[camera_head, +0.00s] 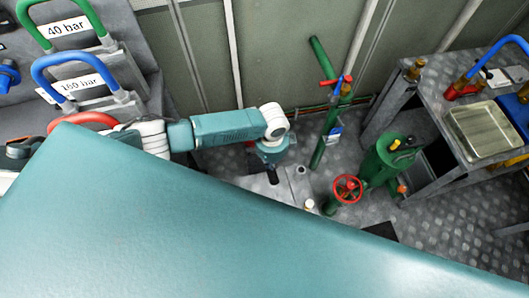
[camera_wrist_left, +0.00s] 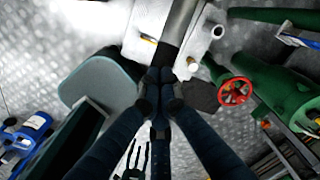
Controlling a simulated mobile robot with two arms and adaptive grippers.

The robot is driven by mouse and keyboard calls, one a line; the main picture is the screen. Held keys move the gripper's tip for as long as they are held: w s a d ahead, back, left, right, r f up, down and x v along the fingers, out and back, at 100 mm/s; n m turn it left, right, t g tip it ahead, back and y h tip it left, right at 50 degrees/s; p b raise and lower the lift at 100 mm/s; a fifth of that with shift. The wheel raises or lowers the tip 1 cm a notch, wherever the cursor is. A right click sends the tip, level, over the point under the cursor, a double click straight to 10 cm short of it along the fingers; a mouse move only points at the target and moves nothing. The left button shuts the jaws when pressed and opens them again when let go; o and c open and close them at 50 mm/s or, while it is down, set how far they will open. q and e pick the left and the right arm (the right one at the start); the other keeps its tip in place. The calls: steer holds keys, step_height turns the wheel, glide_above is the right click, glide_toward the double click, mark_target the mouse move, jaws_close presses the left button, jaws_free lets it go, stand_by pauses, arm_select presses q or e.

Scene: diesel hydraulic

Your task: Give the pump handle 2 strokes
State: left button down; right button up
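The pump handle (camera_wrist_left: 182,24) is a grey bar with a dark grip at its near end, in the left wrist view. It rises from a pale metal pump block (camera_wrist_left: 146,22). My left gripper (camera_wrist_left: 160,82) has its dark fingers drawn together around the grip end, and they hide the tip. In the head view my left gripper (camera_head: 272,173) points down over the grey pump plate (camera_head: 292,188), and the handle is mostly hidden there. My right gripper is not in view.
A green vessel with a red handwheel (camera_head: 347,188) stands right of the pump, and a green pipe with red levers (camera_head: 328,100) behind it. A bench with a metal tray (camera_head: 484,131) is at right. Hose-looped panels (camera_head: 75,82) are at left. My teal arm link covers the foreground.

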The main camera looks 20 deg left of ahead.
arm_select(q)
step_height(320, 180, down, 14)
steer(key=s+b, duration=0.1)
steer(key=b, duration=0.9)
steer(key=shift+d, duration=0.3)
stand_by(0.6)
steer(key=r+p, duration=0.9)
steer(key=r, duration=0.1)
steer(key=w+r+p, duration=0.1)
steer(key=r+p, duration=0.4)
steer(key=r, duration=0.1)
steer(key=shift+a+p, duration=0.35)
stand_by(0.5)
steer(key=shift+w, duration=0.1)
stand_by(0.5)
step_height(320, 180, up, 5)
steer(key=p, duration=0.4)
steer(key=shift+p, duration=0.35)
